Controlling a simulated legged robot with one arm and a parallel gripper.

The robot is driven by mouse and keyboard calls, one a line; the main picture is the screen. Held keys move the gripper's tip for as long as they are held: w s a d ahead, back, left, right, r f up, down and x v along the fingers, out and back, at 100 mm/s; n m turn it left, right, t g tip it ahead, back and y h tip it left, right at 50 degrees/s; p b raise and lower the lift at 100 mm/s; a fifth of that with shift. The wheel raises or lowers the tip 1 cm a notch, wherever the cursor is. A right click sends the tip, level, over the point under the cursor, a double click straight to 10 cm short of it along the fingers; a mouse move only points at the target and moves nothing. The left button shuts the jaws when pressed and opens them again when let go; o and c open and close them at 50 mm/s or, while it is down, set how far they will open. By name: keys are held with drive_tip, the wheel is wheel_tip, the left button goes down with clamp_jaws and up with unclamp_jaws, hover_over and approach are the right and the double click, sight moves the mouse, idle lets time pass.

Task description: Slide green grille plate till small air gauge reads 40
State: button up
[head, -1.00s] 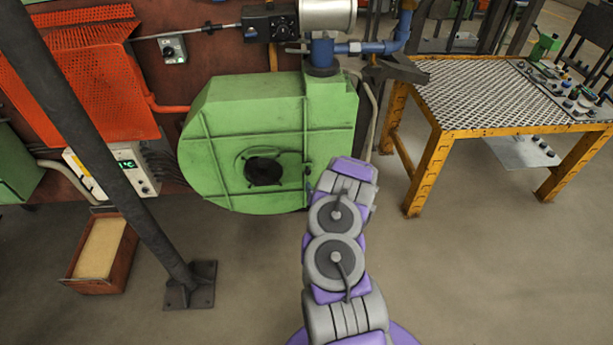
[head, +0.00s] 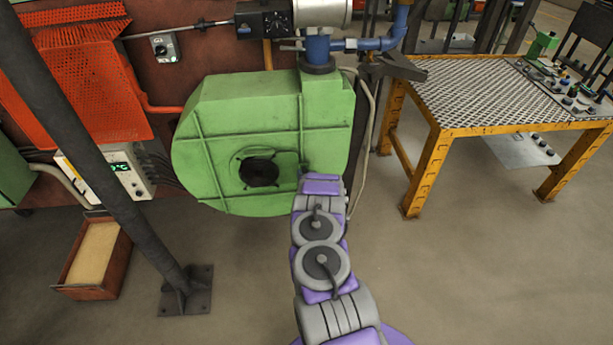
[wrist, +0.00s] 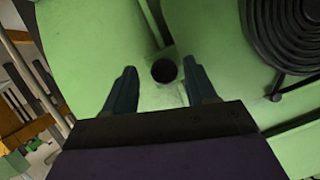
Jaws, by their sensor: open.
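A large green blower housing (head: 235,115) stands in the middle of the head view. A round black grille (head: 259,172) sits on its face; its rings also show at upper right in the wrist view (wrist: 290,30). In the wrist view a small dark round spot (wrist: 164,70), a knob or a hole, lies on a green plate-like patch (wrist: 165,95). My gripper (wrist: 161,80) is open, its two dark teal fingers on either side of that spot; I cannot tell whether they touch anything. In the head view my arm hides the gripper. I cannot make out a readable small air gauge.
A yellow table with a mesh top (head: 470,90) stands at right. Blue pipework (head: 365,46) runs above the housing. The front floor is clear.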

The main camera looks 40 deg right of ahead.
drive_tip(key=shift+w+a, duration=0.2)
drive_tip(key=shift+w, duration=0.15)
drive_tip(key=shift+d, duration=0.15)
drive_tip(key=shift+c, duration=0.3)
drive_tip(key=shift+d+f, duration=0.1)
drive_tip(key=shift+d, duration=0.05)
drive_tip(key=shift+c, duration=1.4)
clamp_jaws()
